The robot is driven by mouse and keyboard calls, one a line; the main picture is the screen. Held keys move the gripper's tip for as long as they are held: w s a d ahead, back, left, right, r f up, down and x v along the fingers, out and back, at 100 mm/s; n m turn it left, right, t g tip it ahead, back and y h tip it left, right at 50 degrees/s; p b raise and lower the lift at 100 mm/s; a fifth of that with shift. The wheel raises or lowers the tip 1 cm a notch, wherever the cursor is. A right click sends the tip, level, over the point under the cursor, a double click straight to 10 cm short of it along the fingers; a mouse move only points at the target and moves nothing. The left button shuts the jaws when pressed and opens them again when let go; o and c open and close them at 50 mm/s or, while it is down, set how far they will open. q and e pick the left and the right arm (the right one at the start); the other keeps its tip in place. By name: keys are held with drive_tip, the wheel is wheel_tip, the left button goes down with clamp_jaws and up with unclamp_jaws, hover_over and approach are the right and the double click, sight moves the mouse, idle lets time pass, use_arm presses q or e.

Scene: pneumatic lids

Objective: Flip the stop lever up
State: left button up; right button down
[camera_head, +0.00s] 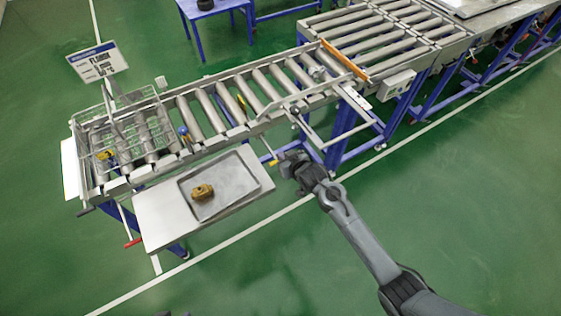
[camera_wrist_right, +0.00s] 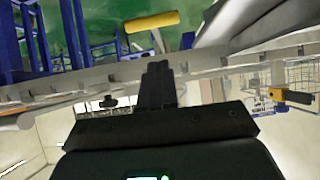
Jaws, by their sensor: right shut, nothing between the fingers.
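A lever with a yellow cylindrical handle (camera_head: 274,162), which looks like the stop lever, sticks out from the near side rail of the roller conveyor (camera_head: 215,113). In the right wrist view the yellow handle (camera_wrist_right: 152,21) shows beyond the fingertips on a thin metal rod. My right gripper (camera_head: 284,165) is right beside the handle in the head view. Its fingers are shut together with nothing between them in the wrist view (camera_wrist_right: 158,80). I cannot tell whether they touch the lever. My left gripper is not in view.
A metal side table with a tray (camera_head: 250,183) holding a brown part (camera_head: 203,192) stands left of my right gripper. A red-handled lever (camera_head: 133,243) and a wire basket (camera_head: 125,145) are at the conveyor's left end. Green floor (camera_head: 440,220) is open at right.

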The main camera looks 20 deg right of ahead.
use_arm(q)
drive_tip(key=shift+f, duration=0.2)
use_arm(e)
drive_tip(key=shift+w+a+f, duration=0.1)
drive_tip(key=shift+w+f, duration=0.15)
drive_tip(key=shift+f, duration=0.45)
drive_tip(key=shift+w+f, duration=0.25)
drive_tip(key=shift+f, duration=0.5)
drive_tip(key=shift+w+a+f, duration=0.1)
drive_tip(key=shift+w+f, duration=0.15)
drive_tip(key=shift+f, duration=0.45)
